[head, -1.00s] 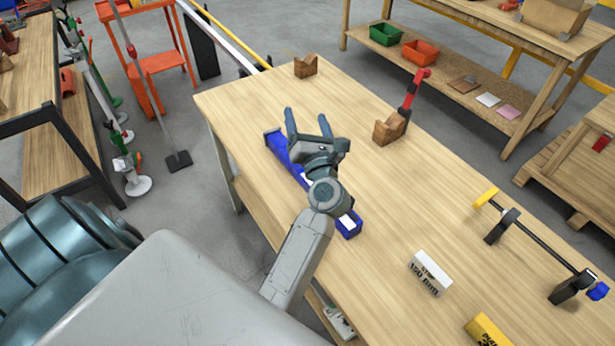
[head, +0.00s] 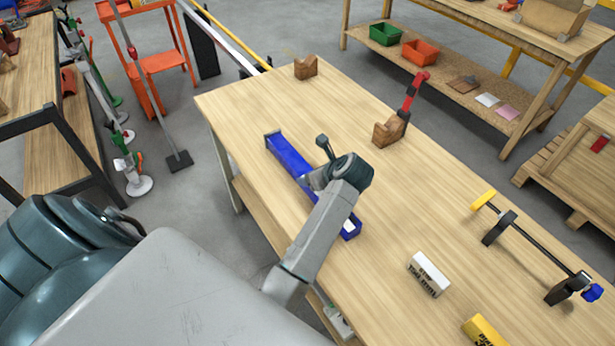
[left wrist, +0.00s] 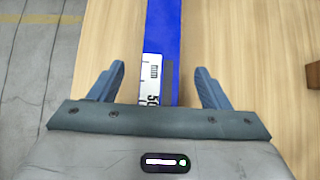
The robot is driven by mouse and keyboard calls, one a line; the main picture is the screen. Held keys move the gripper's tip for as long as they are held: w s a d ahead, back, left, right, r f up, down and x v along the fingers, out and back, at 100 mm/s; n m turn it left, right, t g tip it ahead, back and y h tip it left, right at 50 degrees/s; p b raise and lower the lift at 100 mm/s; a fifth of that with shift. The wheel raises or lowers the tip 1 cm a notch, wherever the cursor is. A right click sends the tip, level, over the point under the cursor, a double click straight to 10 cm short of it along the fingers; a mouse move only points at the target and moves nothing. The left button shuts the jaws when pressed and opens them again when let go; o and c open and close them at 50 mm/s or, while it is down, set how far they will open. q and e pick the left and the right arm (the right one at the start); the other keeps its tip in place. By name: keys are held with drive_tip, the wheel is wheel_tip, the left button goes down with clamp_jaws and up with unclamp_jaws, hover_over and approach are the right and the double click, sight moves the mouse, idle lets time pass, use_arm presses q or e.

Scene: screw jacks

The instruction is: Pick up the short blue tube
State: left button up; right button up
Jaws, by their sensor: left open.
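The short blue tube (head: 289,154) lies flat on the wooden table (head: 420,185), slanting from upper left to lower right in the head view. My left arm hides its middle; its near end shows below the arm. In the left wrist view the tube (left wrist: 163,25) runs up the middle, with a white printed label and a grey patch near my palm. My left gripper (left wrist: 160,70) is open, one finger on each side of the tube with a gap on both sides. Its fingers (head: 318,170) are mostly hidden in the head view. My right gripper is not in view.
A wooden V-block (head: 305,67) and another holding a red and black part (head: 388,130) stand farther back. A white block (head: 428,273), a yellow block (head: 486,330) and a black rod on stands (head: 540,245) are to the right. Table beside the tube is clear.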

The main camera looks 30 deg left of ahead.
use_arm(q)
drive_tip(key=shift+w+a+f+p, duration=0.1)
drive_tip(key=shift+a+f+p, duration=0.1)
drive_tip(key=shift+a+p, duration=0.1)
drive_tip(key=p+x, duration=0.1)
drive_tip(key=x, duration=0.1)
drive_tip(key=p+x, duration=0.1)
drive_tip(key=x, duration=0.1)
drive_tip(key=shift+f, duration=0.45)
drive_tip(key=shift+d, duration=0.15)
drive_tip(key=c, duration=0.3)
clamp_jaws()
drive_tip(key=shift+w+r, duration=0.15)
